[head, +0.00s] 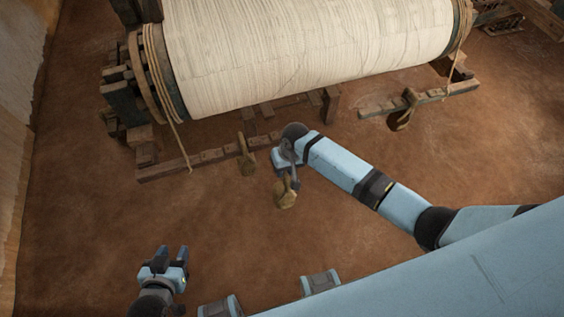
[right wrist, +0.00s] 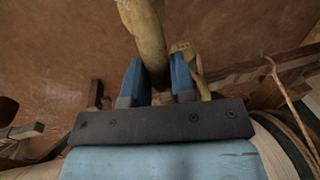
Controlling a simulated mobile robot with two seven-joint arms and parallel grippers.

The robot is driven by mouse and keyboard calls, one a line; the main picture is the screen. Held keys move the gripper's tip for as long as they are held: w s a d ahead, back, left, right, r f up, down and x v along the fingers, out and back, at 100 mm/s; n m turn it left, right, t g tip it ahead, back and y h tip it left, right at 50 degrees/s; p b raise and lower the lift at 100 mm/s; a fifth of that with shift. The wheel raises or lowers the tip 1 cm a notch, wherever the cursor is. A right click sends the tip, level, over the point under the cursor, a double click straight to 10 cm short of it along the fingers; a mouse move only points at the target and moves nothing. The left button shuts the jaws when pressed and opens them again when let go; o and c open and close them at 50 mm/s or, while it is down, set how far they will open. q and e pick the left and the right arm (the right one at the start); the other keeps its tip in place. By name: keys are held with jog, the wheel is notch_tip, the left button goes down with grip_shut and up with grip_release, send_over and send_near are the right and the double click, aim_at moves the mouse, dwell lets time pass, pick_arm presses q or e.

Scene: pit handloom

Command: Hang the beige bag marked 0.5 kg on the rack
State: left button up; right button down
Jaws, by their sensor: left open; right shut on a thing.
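My right gripper (head: 290,178) is shut on a beige bag (head: 285,197), which hangs below it over the floor. In the right wrist view the bag's narrow upper part (right wrist: 146,38) is between the two blue fingers. No weight mark can be read. The low wooden rack (head: 210,156), a notched bar, lies left of the gripper, below the left end of the cloth roll. Another beige bag (head: 246,163) hangs at the rack's right part, a little left of the held bag. My left gripper (head: 170,253) is open and empty at the lower left.
The large roll of cream cloth (head: 310,45) fills the top. A second wooden bar (head: 440,94) on the right carries a brown looped thing (head: 405,112). Ropes (head: 174,120) hang at the roll's left end. The brown floor (head: 100,215) in front is clear.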

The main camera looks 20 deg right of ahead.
jog(key=shift+s+r, duration=0.1)
jog(key=shift+s, duration=0.7)
jog(key=shift+s+r+p, duration=0.2)
jog(key=shift+s+p, duration=0.15)
jog(key=shift+p, duration=0.2)
jog(key=s+p, duration=0.2)
jog(key=shift+s+d+r+p, duration=0.1)
jog(key=shift+s+r+p, duration=0.15)
jog(key=shift+s+p, duration=0.8)
jog(key=shift+s, duration=0.2)
